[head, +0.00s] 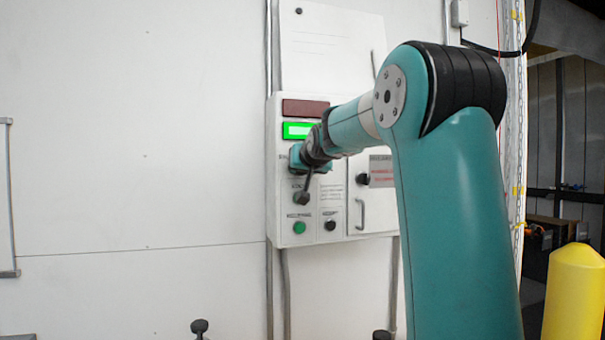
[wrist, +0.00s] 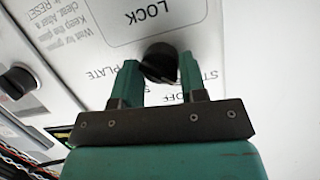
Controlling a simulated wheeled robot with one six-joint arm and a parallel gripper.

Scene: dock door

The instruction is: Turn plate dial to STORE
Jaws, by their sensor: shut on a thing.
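The plate dial is a small black knob (wrist: 158,62) on the pale control panel in the wrist view. My gripper (wrist: 157,74) has its two teal fingers on either side of the knob, shut on it. The printed word PLATE shows at the left finger. Part of a word starting ST and the word OFF show by the right finger, partly covered. Which mark the knob points to cannot be told. In the head view my gripper (head: 310,160) is at the panel, and it hides the dial there.
The control box (head: 275,215) is on a white wall. It has a dark red lamp (head: 305,109), a lit green lamp (head: 297,130), a green button (head: 299,228) and a black knob (head: 330,225). A cabinet handle (head: 361,214) is on the right. A yellow bollard (head: 574,295) stands far right.

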